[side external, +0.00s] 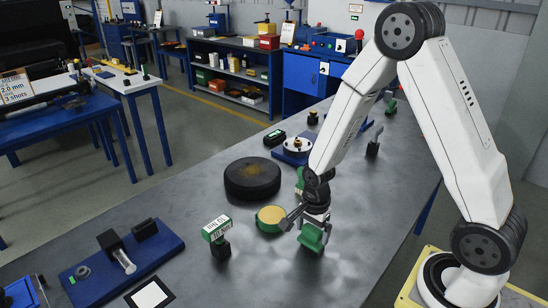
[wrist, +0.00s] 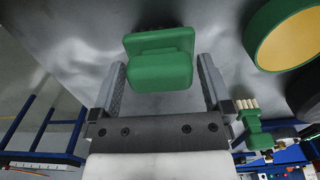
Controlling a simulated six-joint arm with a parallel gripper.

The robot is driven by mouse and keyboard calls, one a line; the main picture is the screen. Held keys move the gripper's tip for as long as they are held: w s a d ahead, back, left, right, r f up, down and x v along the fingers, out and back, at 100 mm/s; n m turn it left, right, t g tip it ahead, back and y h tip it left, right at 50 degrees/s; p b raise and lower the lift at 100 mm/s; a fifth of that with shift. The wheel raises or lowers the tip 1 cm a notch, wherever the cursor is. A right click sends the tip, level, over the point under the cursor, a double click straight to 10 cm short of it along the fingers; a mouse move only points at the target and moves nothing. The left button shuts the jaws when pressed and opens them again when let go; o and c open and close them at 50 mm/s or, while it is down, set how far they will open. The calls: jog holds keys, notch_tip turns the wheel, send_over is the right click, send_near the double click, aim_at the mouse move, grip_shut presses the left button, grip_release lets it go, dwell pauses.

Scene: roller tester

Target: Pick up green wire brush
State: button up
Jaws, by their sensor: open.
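A green block-shaped piece with a raised, rounded grip (wrist: 160,62) lies between the spread fingers of my gripper (wrist: 161,68) in the wrist view. Gaps show on both sides of it. A second green piece (wrist: 254,135) with a row of pale, bristle-like tips shows at right in the wrist view, beyond the right finger. I cannot tell for sure which is the wire brush. My gripper is open and empty.
A green-rimmed round tin with a tan top (side external: 270,218) stands close left of my gripper. A black disc (side external: 252,178) lies behind it. A green-topped labelled stand (side external: 217,235) and a blue fixture (side external: 120,265) are farther left. The grey bench (side external: 350,265) is clear at front right.

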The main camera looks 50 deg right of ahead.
aim_at(312, 228)
jog(key=c, duration=1.1)
jog(key=shift+r, duration=0.15)
jog(key=shift+r, duration=4.9)
jog(key=o, duration=0.7)
jog(key=c, duration=0.5)
